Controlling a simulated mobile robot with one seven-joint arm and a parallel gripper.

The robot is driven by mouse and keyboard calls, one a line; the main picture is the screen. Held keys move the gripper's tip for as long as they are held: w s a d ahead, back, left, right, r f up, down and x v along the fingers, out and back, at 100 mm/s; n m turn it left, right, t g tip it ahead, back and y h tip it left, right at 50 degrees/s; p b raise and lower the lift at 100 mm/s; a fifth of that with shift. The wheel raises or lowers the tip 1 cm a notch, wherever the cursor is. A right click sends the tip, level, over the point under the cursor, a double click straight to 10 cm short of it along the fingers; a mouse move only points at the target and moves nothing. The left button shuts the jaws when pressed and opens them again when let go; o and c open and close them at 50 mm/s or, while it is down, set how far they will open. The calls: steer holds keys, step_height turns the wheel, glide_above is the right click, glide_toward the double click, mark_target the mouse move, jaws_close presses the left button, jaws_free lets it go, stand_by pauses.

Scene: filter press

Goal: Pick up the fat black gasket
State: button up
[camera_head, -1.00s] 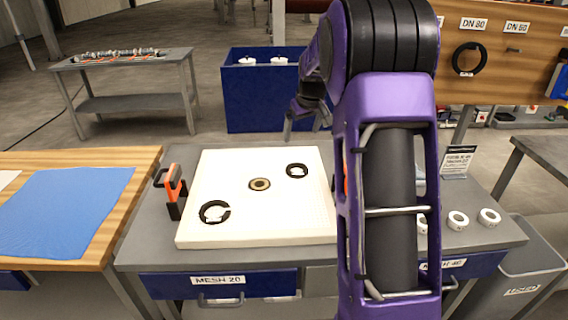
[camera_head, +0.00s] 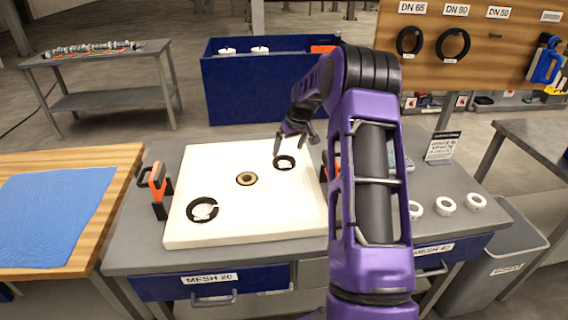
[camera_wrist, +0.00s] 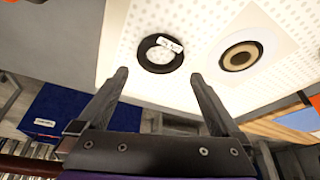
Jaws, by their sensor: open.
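Two black gaskets lie flat on a white perforated board (camera_head: 245,220). The far one (camera_head: 285,163) is smaller and carries a white label; it also shows in the wrist view (camera_wrist: 147,59). The near-left one (camera_head: 193,214) is larger, with a white label too. I cannot tell for sure which is the fat one. My gripper (camera_head: 290,150) is open and empty above the far gasket. In the wrist view its fingertips (camera_wrist: 160,77) point toward that gasket, one on each side in the picture, apparently not touching it.
A brown and black ring (camera_head: 246,179) lies on the board between the gaskets. An orange and black tool (camera_head: 156,188) stands at the board's left edge. White rings (camera_head: 446,205) lie on the bench at right. Two more black rings (camera_head: 453,44) hang on the wooden panel.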

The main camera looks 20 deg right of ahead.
mark_target(284, 163)
steer(key=shift+x, duration=3.05)
steer(key=shift+s, duration=0.1)
steer(key=shift+c, duration=0.3)
steer(key=c, duration=0.9)
